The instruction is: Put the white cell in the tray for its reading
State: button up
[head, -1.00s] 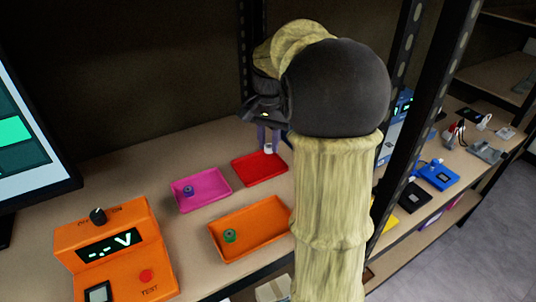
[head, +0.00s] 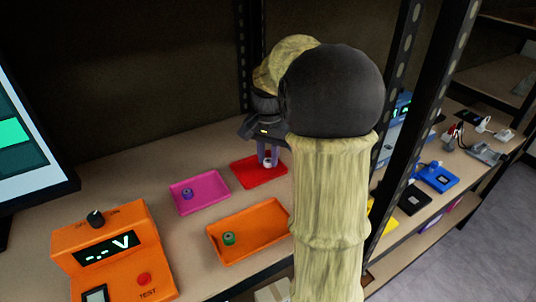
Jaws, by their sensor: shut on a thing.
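The white cell (head: 267,163) is small and sits between the two fingers of my gripper (head: 267,160). The gripper is shut on it, fingers pointing down, over the right part of the red tray (head: 246,179). I cannot tell whether the cell touches the tray floor. The pink tray (head: 215,202) holds a purple cell (head: 187,194). The orange tray (head: 245,245) holds a green cell (head: 229,238). My arm hides the shelf just right of the trays.
An orange tester (head: 115,255) with a dial, a red button and a "-.-- V" display stands at the front left. A monitor (head: 30,140) is behind it. A dark shelf post (head: 410,130) rises at right, with blue devices (head: 437,177) beyond it. Bare shelf lies left of the pink tray.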

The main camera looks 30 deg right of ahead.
aim_at(268, 160)
jog(key=o, duration=0.7)
jog(key=shift+o, duration=0.2)
notch_tip(268, 160, up, 12)
jog(key=p, duration=0.1)
jog(key=shift+r+p, duration=0.15)
jog(key=shift+p, duration=0.25)
